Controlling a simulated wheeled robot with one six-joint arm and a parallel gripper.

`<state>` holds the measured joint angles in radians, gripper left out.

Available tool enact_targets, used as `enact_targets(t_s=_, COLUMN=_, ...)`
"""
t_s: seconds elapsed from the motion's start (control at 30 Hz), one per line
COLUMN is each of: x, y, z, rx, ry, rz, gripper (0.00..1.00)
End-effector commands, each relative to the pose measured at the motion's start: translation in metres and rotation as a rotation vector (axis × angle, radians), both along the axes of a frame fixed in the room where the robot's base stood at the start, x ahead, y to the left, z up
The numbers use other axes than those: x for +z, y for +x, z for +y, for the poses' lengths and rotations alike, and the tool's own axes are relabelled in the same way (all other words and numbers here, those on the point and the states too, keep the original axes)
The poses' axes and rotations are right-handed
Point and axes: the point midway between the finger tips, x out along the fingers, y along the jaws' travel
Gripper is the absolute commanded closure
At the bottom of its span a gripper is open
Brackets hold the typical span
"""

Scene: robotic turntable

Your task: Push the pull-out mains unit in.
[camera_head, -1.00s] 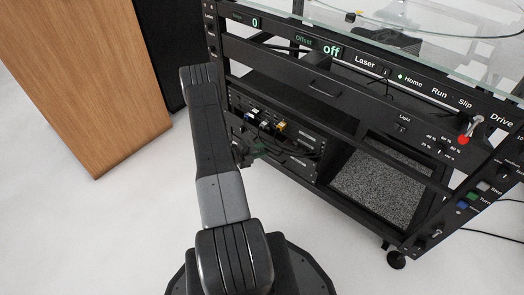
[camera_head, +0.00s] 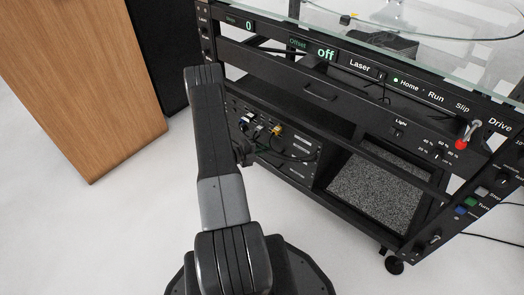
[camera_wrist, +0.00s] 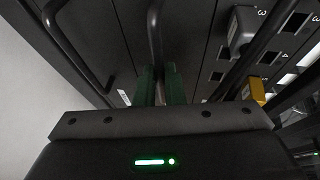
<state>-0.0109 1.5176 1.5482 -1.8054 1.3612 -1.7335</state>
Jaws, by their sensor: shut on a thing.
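The mains unit (camera_head: 302,158) is a dark panel with plugs and cables, low in the left bay of the black rack. In the wrist view its face (camera_wrist: 197,62) fills the background, with numbered sockets at the right. My gripper (camera_wrist: 160,82) is at the panel, its two green fingers shut on an upright dark bar (camera_wrist: 156,35), which looks like the unit's handle. In the head view my arm hides most of the gripper and the unit's left part. I cannot tell how far the unit sticks out.
A grey plug (camera_wrist: 241,28) and a yellow plug (camera_wrist: 257,91) sit right of my fingers, with thick cables beside them. A wooden cabinet (camera_head: 85,90) stands at left. A grey textured panel (camera_head: 375,192) is right of the unit. Pale floor is clear in front.

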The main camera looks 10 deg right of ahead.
Motion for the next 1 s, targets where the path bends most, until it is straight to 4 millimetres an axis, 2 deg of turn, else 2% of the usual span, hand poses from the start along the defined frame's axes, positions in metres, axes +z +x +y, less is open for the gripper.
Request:
enact_targets(t_s=0.1, x=0.002, y=0.004, z=-0.001, rx=0.001, ry=0.0, rz=-0.008, gripper=1.0)
enact_targets(t_s=0.13, x=0.002, y=0.004, z=-0.001, rx=0.0, ry=0.001, rz=-0.009, gripper=0.89)
enact_targets(t_s=0.23, x=0.002, y=0.003, z=-0.001, rx=0.001, ry=0.0, rz=-0.008, gripper=0.7)
enact_targets(t_s=0.53, x=0.001, y=0.002, z=0.0, rx=0.001, ry=0.001, rz=-0.006, gripper=0.7)
enact_targets(t_s=0.67, x=0.004, y=0.001, z=0.009, rx=0.003, ry=0.001, rz=-0.006, gripper=0.7)
enact_targets(t_s=1.0, x=0.017, y=-0.015, z=0.068, rx=0.006, ry=0.001, rz=-0.005, gripper=0.7)
